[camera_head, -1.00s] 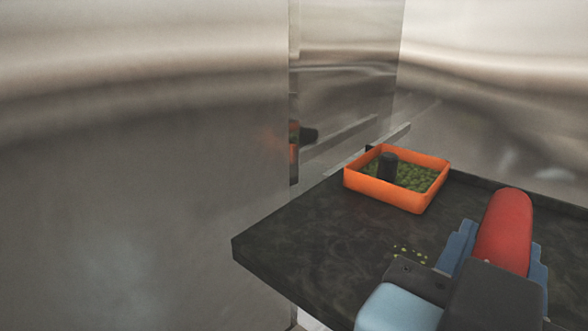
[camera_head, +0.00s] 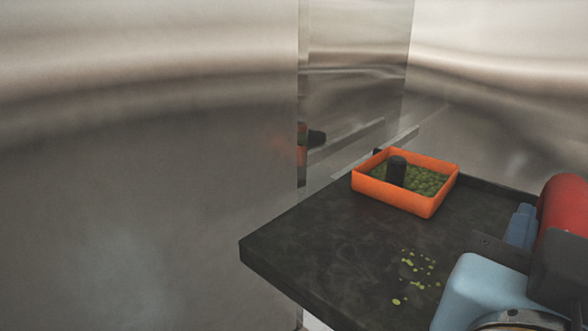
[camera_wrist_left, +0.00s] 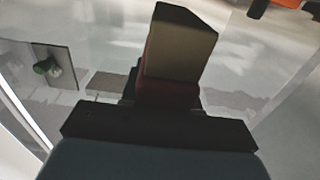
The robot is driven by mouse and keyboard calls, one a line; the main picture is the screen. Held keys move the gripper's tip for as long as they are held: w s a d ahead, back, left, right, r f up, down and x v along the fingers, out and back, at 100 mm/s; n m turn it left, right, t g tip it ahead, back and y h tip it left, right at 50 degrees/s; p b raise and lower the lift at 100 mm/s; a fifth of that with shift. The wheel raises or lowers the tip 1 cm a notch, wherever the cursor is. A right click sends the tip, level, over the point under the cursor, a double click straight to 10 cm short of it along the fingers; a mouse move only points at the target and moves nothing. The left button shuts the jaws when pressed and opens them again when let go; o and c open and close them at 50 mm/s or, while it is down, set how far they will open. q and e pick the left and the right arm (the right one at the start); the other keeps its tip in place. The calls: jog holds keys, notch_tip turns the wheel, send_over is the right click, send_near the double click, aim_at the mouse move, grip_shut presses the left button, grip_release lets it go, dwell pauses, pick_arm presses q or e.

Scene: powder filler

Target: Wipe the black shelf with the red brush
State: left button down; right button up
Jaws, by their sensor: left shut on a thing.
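The black shelf (camera_head: 320,235) juts out from the metal walls, with yellow-green specks (camera_head: 418,268) scattered on its top. My left gripper (camera_head: 524,228) is at the lower right of the head view, shut on the red brush (camera_head: 563,205). The brush is to the right of the specks; whether it touches the shelf cannot be told. In the left wrist view, the brush's tan bristle block (camera_wrist_left: 180,45) and part of its red body (camera_wrist_left: 168,88) stick out beyond the gripper. The far finger is hidden in the head view. My right gripper is out of view.
An orange tray (camera_head: 395,196) holding green bits and a dark upright piece (camera_head: 396,171) stands at the shelf's back. A metal panel (camera_head: 150,170) fills the left side.

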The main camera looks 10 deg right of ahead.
pick_arm(q)
jog(key=x, duration=0.6)
jog(key=shift+w+d, duration=0.15)
jog(key=shift+w, duration=0.1)
jog(key=shift+r, duration=0.15)
jog(key=shift+r, duration=3)
jog(key=shift+r, duration=1.5)
